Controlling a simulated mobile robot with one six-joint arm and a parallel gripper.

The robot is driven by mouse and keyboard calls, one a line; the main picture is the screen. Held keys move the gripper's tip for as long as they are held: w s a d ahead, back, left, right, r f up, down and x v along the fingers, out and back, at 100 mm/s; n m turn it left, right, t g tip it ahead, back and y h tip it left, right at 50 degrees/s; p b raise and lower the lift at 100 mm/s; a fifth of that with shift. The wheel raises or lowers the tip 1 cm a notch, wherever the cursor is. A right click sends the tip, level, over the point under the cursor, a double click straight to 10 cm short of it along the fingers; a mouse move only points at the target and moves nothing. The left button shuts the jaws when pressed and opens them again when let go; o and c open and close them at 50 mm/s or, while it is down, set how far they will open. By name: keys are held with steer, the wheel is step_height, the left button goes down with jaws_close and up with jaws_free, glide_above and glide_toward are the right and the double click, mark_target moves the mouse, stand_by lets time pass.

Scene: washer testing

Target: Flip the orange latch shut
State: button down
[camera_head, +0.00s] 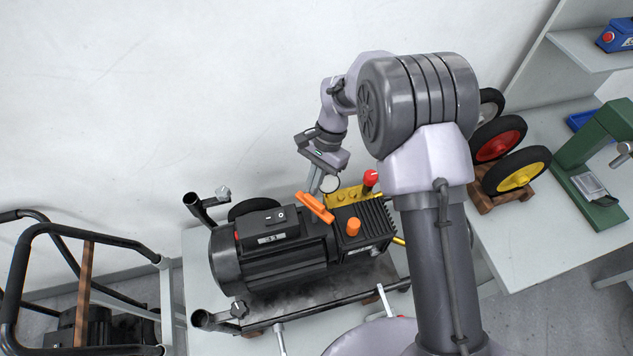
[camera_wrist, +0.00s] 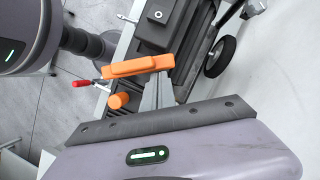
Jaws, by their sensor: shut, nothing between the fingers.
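The orange latch (camera_head: 315,207) is a bar that sits tilted on top of the black motor unit (camera_head: 270,245), between the motor body and the finned pump end. In the wrist view the orange latch (camera_wrist: 138,66) lies just beyond my fingertips. My gripper (camera_head: 315,186) is shut and empty, with its fingers pointing down close behind the latch. In the wrist view my gripper (camera_wrist: 160,85) reaches the latch's edge; I cannot tell whether they touch. An orange cap (camera_head: 353,227) stands on the finned end, and it also shows in the wrist view (camera_wrist: 119,101).
A red knob (camera_head: 371,177) on a yellow block (camera_head: 345,193) stands close to the right of my fingers. Frame tubes (camera_head: 205,205) stick up at the unit's left. Several wheels (camera_head: 497,137) stand on the right table. The wall behind is bare.

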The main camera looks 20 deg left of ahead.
mark_target(298, 197)
steer(key=n, duration=0.2)
steer(key=s+a+n+h+p, duration=0.1)
steer(key=a+n+h, duration=0.1)
steer(key=n, duration=0.1)
steer(key=shift+s+n, duration=0.2)
steer(key=shift+n, duration=0.1)
steer(key=n, duration=0.1)
steer(key=s+n+h+p, duration=0.1)
steer(key=n, duration=0.1)
steer(key=shift+a, duration=0.25)
steer(key=shift+s+a+n+t+h+p, duration=0.15)
steer(key=shift+s+n+t+h+p, duration=0.35)
steer(key=shift+n, duration=0.8)
